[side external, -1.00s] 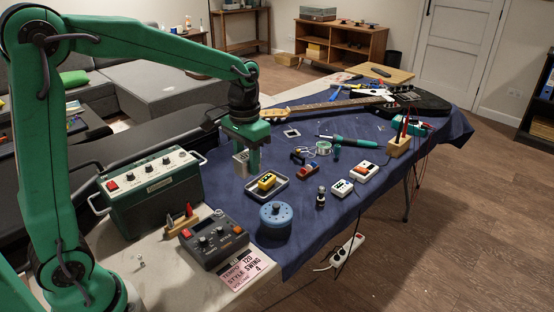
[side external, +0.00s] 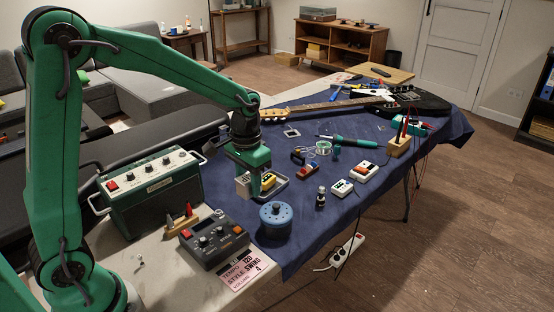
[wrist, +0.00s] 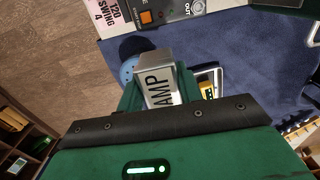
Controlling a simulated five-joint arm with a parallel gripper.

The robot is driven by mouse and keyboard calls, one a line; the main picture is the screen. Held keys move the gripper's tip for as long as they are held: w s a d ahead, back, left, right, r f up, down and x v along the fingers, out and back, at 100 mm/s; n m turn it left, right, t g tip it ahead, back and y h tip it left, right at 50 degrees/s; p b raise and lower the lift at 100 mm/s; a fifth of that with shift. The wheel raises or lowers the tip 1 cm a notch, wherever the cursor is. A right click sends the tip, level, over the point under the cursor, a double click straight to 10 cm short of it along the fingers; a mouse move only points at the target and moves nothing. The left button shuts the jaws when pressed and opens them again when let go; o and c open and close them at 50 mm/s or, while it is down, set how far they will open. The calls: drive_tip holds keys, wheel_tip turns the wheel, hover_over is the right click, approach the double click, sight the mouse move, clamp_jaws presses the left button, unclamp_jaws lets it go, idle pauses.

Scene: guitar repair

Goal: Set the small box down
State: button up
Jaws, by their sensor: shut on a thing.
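The small box (wrist: 158,68) is pale metallic grey, with the dark letters AMP on the face seen in the wrist view. My gripper (wrist: 160,90) is shut on it, with green fingers on its two sides. In the side view the box (side external: 242,186) shows at the left of my gripper (side external: 250,186), low over the blue cloth (side external: 300,205). It is beside the left end of a metal tray (side external: 281,190). I cannot tell whether its underside touches the cloth. My fingers hide part of the box and of the tray.
A yellow pedal (side external: 269,180) sits in the tray. A blue round tin (side external: 275,218) stands in front, and a green amplifier (side external: 152,188) is at the left. A grey drum machine (side external: 214,238) lies nearer. A soldering iron (side external: 345,140) lies behind to the right.

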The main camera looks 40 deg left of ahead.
drive_tip(key=shift+s+f, duration=0.1)
drive_tip(key=shift+f, duration=0.45)
hover_over(235, 202)
wheel_tip(235, 202, down, 7)
drive_tip(key=shift+d+r, duration=0.1)
drive_tip(key=shift+f, duration=2.05)
drive_tip(key=shift+f, duration=0.15)
drive_tip(key=o, duration=1)
wheel_tip(235, 202, up, 12)
